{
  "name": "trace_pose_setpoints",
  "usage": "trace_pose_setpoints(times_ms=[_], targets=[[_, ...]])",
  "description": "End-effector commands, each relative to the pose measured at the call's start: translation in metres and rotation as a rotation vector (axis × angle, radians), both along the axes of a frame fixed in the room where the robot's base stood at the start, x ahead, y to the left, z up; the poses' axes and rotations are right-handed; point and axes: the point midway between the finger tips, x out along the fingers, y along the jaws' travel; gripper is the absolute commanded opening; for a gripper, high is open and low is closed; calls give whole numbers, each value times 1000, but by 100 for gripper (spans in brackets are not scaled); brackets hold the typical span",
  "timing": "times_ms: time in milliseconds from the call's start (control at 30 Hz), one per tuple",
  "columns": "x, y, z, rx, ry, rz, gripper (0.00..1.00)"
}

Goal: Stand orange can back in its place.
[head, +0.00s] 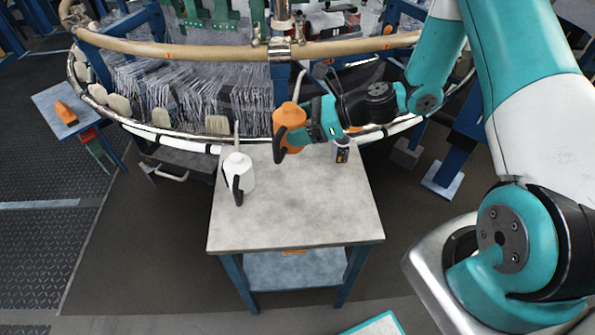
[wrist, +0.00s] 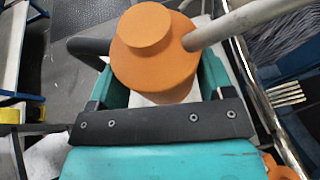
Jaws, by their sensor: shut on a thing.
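The orange can (head: 289,117) has a thin pale spout and a black handle. My gripper (head: 305,124) is shut on its body from the right in the head view. The can is upright and appears held above the back edge of the small grey-topped table (head: 300,215). In the wrist view, the orange can (wrist: 155,55) sits between the teal fingers of my gripper (wrist: 160,88), its round cap towards the camera and its spout pointing right. Its underside is hidden there.
A white can (head: 240,172) with a black handle stands on the table's left side. A small dark container (head: 341,152) stands at the back right. The table's middle and front are clear. The loom's rail (head: 190,48) and threads are close behind.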

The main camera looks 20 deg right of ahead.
Motion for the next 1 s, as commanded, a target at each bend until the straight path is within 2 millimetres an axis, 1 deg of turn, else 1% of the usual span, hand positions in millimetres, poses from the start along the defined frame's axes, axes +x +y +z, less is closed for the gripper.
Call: trace_pose_setpoints(times_ms=[33, 200, 333, 533, 733, 833, 1000], targets=[[0, 0, -16, 4, 5, -1, 17], [0, -1, -62, 3, 2, -2, 17], [0, -1, -87, 2, 0, -3, 17], [0, -1, -105, 1, -2, -2, 17], [0, -1, -134, 2, -1, -2, 17], [0, -1, -139, 1, -3, -2, 17], [1, -1, -139, 1, -3, -2, 17]])
